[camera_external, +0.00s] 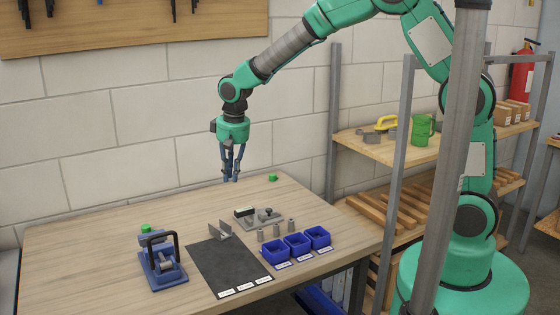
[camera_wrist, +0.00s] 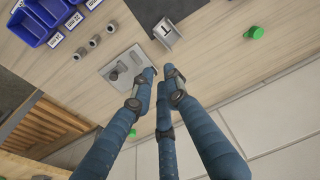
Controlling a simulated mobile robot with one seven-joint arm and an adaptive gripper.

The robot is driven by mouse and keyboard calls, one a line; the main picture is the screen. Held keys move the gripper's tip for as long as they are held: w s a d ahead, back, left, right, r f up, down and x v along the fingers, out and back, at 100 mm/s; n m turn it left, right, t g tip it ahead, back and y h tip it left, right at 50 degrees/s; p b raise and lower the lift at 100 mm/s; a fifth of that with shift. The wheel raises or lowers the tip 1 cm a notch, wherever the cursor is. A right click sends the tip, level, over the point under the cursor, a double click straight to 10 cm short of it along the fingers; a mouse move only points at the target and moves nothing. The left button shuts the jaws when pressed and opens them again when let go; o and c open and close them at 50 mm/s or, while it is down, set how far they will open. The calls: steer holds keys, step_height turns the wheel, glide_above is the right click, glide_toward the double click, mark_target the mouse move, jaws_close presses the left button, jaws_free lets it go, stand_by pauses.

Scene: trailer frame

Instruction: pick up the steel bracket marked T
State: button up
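The steel bracket marked T (camera_wrist: 167,33) is a small grey angled piece with a T on a white patch. In the external view the bracket (camera_external: 220,231) stands at the back edge of the dark mat (camera_external: 228,268). My gripper (camera_external: 232,180) hangs pointing down above the back of the table, well above and behind the bracket. In the wrist view my gripper's blue fingers (camera_wrist: 161,72) have their tips slightly apart with nothing between them. The bracket lies beyond the fingertips, apart from them.
A grey plate with fittings (camera_external: 262,219) and several grey cylinders (camera_external: 276,231) stand right of the bracket. Blue bins (camera_external: 297,245) are at the front right. A blue clamp device (camera_external: 161,263) is left of the mat. Green pieces (camera_external: 273,178) lie on the table. The back left is clear.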

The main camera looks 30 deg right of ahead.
steer(key=a+f, duration=0.6)
steer(key=shift+w, duration=0.15)
steer(key=b, duration=0.1)
glide_above(215, 235)
steer(key=shift+d+f, duration=0.2)
steer(key=shift+f, duration=4.1)
steer(key=shift+f, duration=0.1)
steer(key=shift+w+f+b, duration=0.15)
steer(key=shift+f+b, duration=0.15)
steer(key=shift+f, duration=0.95)
steer(key=shift+w+f+b, duration=0.15)
steer(key=shift+f+b, duration=0.15)
steer(key=shift+f, duration=0.95)
